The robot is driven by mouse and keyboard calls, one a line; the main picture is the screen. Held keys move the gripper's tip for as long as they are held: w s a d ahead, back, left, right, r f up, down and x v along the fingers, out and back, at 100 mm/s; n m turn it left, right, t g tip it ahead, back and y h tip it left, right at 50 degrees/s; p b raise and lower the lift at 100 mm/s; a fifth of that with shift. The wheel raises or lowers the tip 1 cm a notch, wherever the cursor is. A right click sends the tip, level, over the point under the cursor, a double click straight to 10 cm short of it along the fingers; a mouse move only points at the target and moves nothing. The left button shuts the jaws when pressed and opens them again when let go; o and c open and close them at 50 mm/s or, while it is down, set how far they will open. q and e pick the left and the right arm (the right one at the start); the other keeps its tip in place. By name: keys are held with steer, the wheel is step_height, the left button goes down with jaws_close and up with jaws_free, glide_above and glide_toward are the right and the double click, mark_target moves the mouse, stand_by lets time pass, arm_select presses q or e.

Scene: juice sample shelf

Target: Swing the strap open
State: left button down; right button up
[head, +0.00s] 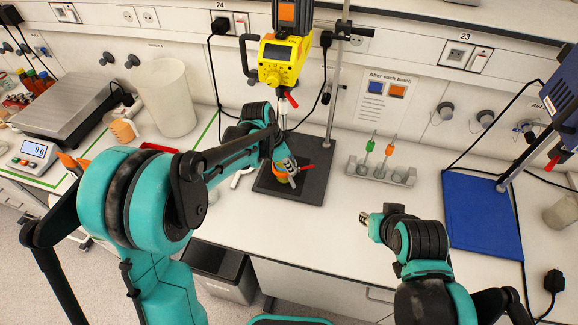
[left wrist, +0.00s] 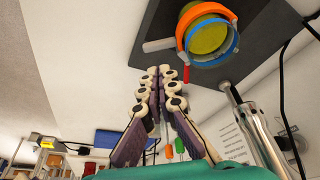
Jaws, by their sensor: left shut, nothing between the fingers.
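An orange strap (left wrist: 182,42) curves around a round vessel with yellow-green contents (left wrist: 208,38) in the left wrist view. A blue ring (left wrist: 228,52) sits beside the strap on the same vessel, and a red tip (left wrist: 187,74) shows below the strap. The vessel stands on a dark stand base (head: 307,186). My left gripper (left wrist: 160,70) is shut and empty, its fingertips just beside the strap and red tip; contact cannot be told. In the head view the left gripper (head: 284,165) partly hides the vessel and strap. My right gripper (head: 368,222) is low at the front, small and unclear.
A yellow stirrer (head: 284,62) hangs above the vessel on a metal rod (head: 334,90). A rack (head: 381,173) with droppers stands right of the base. A blue pad (head: 480,215) lies farther right. A scale (head: 70,100) and a large beaker (head: 165,95) stand left.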

arm_select(q)
steer(key=b+x, duration=0.1)
steer(key=x, duration=0.6)
stand_by(0.3)
